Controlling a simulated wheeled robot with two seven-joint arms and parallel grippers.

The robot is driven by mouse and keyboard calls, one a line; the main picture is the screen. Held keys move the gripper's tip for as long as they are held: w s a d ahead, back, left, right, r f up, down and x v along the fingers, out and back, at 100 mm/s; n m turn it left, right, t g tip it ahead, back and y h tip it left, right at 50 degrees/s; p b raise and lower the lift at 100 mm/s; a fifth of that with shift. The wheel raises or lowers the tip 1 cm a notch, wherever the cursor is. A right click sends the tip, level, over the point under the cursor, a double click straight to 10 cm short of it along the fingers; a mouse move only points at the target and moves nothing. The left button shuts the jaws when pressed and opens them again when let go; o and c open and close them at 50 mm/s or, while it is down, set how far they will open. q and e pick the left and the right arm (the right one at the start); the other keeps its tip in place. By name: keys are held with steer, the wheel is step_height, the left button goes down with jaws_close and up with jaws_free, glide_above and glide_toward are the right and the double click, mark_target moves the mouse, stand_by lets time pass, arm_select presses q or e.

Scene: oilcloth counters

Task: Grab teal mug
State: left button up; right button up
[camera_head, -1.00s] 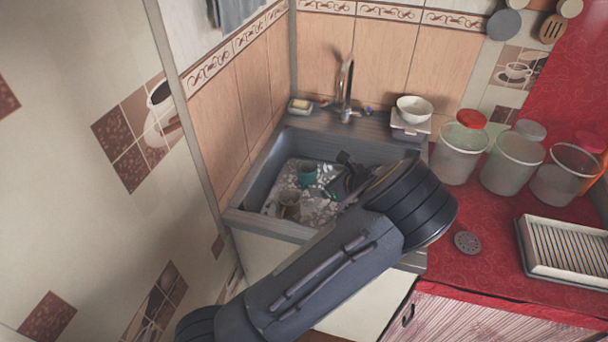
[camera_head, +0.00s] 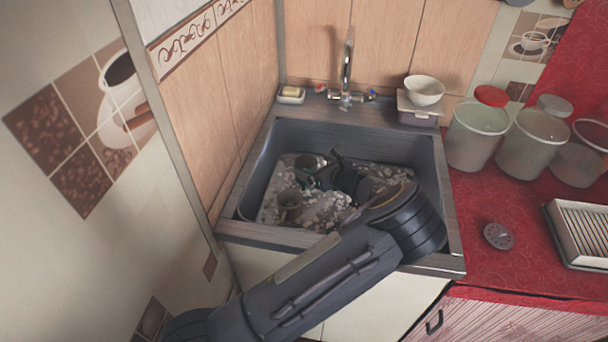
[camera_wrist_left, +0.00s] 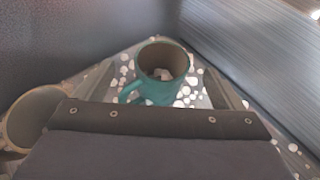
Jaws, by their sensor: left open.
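The teal mug (camera_wrist_left: 158,88) stands upright in the sink, its handle towards the lower left in the left wrist view. In the head view it (camera_head: 304,164) is dim and partly hidden by my left gripper (camera_head: 321,172). The left gripper is open. In the left wrist view its two fingers show on either side of the mug, with the mug between their tips; I cannot tell whether either touches it. My right gripper is not in view.
A brownish mug (camera_head: 290,206) stands nearby in the sink (camera_head: 420,160); it shows left in the wrist view (camera_wrist_left: 32,118). White bits cover the sink floor. The tap (camera_head: 346,75), soap dish (camera_head: 291,95) and bowl (camera_head: 424,90) are behind. Jars (camera_head: 476,135) stand right.

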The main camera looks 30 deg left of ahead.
mark_target(300, 160)
arm_select(q)
steer(key=x, duration=0.5)
steer(key=shift+w+a+f+p, duration=0.1)
steer(key=shift+w+f+p, duration=0.1)
steer(key=shift+f+p, duration=0.15)
steer(key=c, duration=1.2)
steer(key=shift+c, duration=0.5)
steer(key=shift+r, duration=0.15)
